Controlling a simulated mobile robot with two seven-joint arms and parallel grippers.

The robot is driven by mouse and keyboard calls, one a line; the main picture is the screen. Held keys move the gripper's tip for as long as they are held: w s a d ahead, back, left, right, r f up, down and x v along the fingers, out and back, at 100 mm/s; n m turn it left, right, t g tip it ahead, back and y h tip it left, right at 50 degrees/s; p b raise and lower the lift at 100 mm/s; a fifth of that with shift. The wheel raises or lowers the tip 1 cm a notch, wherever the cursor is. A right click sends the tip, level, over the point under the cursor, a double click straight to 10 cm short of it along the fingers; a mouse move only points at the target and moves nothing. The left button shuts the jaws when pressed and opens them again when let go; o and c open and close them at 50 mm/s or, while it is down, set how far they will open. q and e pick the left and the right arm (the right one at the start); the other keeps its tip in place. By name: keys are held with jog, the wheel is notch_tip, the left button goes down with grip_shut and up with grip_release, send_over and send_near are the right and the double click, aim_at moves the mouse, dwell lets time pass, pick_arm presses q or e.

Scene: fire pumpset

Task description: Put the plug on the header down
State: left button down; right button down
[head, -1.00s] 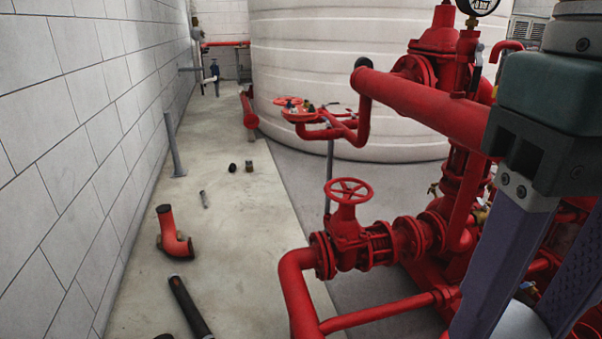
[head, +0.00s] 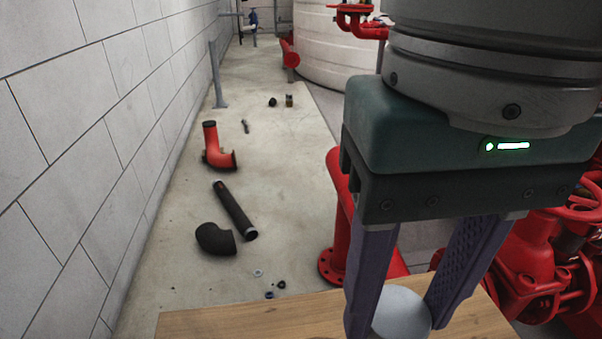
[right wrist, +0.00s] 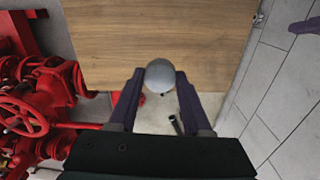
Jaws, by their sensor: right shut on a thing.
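My right gripper (head: 400,300) is shut on a pale grey, round-faced plug (head: 402,312) in the head view, low at the right. In the right wrist view the plug (right wrist: 160,75) sits between the fingertips of the right gripper (right wrist: 157,82), over or close to a wooden board (right wrist: 150,40). I cannot tell whether it touches the board. The wooden board also shows along the bottom of the head view (head: 240,322). A purple finger (right wrist: 306,25), seemingly of my left gripper, shows at the top right of the right wrist view; its jaws are not shown.
Red pump pipework (head: 540,270) with handwheels stands at the right. A red elbow (head: 216,148), a dark pipe (head: 234,210), a black elbow (head: 214,240) and small parts lie on the concrete floor. A block wall (head: 80,150) bounds the left.

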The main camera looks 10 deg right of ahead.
notch_tip(320, 180, down, 14)
jog(key=b, duration=0.6)
jog(key=shift+w+d+r, duration=0.1)
jog(key=shift+d+r, duration=0.05)
jog(key=shift+r, duration=0.05)
notch_tip(320, 180, down, 4)
jog(key=b, duration=0.2)
jog(key=shift+f+b, duration=0.15)
jog(key=shift+b, duration=0.2)
jog(key=shift+c, duration=1.7)
grip_release()
